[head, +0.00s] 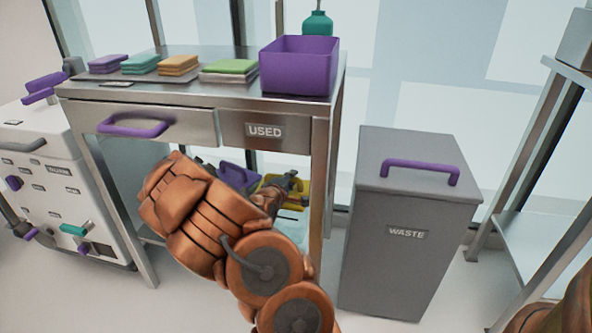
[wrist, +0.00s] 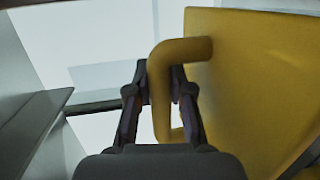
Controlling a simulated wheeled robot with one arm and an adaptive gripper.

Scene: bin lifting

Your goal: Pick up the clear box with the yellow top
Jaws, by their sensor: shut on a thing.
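The clear box's yellow top (head: 301,186) shows in the head view under the steel table, partly hidden by my arm. The pale clear body (head: 291,226) is below it. In the wrist view the yellow top (wrist: 250,85) fills the right side, with a yellow loop handle (wrist: 159,65) standing out from it. My gripper (wrist: 160,92) has its dark fingers on both sides of this handle and is shut on it. In the head view my gripper (head: 287,182) is at the yellow top. Whether the box is clear of its support is hidden.
A purple-topped container (head: 235,176) is left of the yellow top. The steel table (head: 200,93) above carries colored stacks and a purple bin (head: 300,68). Its right leg (head: 319,190) is close to the box. A grey waste bin (head: 405,235) stands to the right.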

